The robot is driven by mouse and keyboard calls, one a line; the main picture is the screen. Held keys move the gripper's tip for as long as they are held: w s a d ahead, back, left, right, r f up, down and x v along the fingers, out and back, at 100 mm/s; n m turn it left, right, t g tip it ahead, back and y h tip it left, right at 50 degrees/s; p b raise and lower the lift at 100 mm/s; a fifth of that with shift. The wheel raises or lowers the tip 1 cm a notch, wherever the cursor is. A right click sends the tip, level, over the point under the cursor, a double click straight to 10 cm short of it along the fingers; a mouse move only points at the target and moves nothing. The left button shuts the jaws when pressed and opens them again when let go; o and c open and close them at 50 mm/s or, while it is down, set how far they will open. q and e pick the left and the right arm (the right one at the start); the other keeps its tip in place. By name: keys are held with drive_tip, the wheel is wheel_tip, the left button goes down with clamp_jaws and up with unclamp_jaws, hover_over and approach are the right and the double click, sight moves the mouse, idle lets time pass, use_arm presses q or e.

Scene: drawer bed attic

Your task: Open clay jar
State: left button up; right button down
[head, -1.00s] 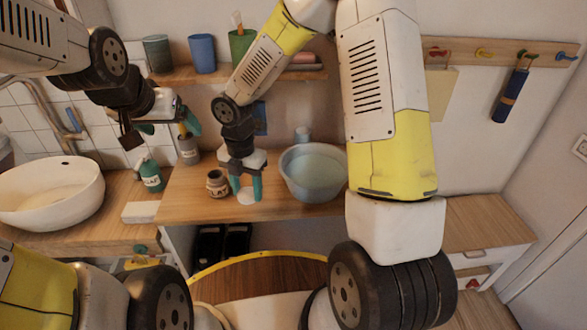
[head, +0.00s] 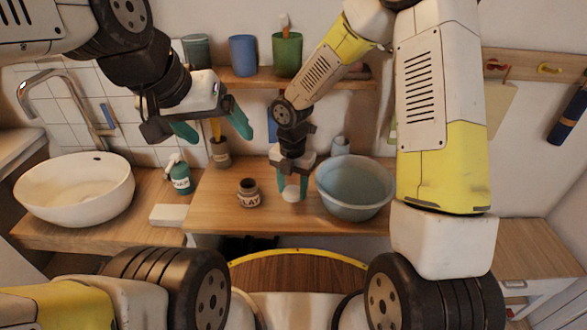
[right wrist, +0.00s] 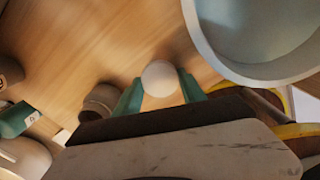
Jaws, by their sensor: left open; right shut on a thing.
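The small brown clay jar (head: 248,196), labelled "CLAY", stands upright on the wooden counter with its dark mouth showing and no lid on it. It also shows in the right wrist view (right wrist: 101,101), just left of the fingers. My right gripper (head: 292,188) points down beside the jar, to its right, shut on a pale round lid (right wrist: 160,78). The lid is apart from the jar; I cannot tell whether it touches the counter. My left gripper (head: 213,128) is open and empty, up and left of the jar, in front of the tiled wall.
A blue-grey basin (head: 354,190) stands close right of my right gripper. A green bottle (head: 180,178), a cup with a brush (head: 220,153) and a white block (head: 167,214) are left of the jar. A white sink (head: 75,188) is further left. Cups line the shelf (head: 245,77).

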sight(291, 187)
drive_tip(key=w, duration=0.4)
drive_tip(key=shift+w+a+f, duration=0.3)
drive_tip(key=shift+a, duration=0.05)
drive_tip(key=shift+f, duration=1.7)
drive_tip(key=c, duration=0.7)
unclamp_jaws()
drive_tip(key=shift+f, duration=0.15)
drive_tip(key=shift+o, duration=0.2)
